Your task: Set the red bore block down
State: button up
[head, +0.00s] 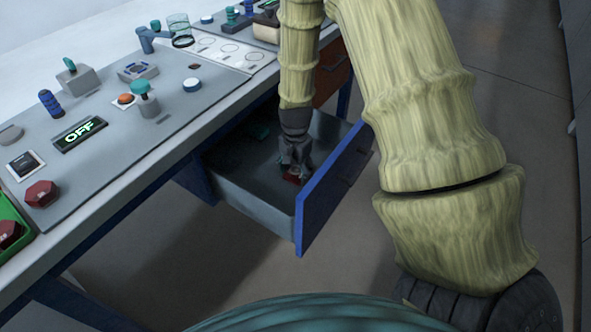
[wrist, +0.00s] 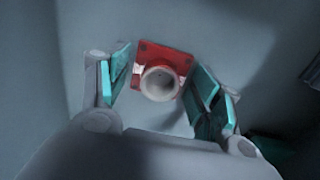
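The red bore block (wrist: 146,52) shows in the wrist view, its round grey bore facing the camera.
The drawer's blue front (head: 335,185) stands close right of my gripper. A dark green item (head: 258,131) lies further back in the drawer. The bench top (head: 165,120) above holds several parts, including another red block (head: 41,193) and a green tray (head: 22,240).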

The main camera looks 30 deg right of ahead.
jog(key=shift+r, duration=0.15)
notch_tip(320, 180, up, 12)
jog(key=p, duration=0.2)
dwell(0.5)
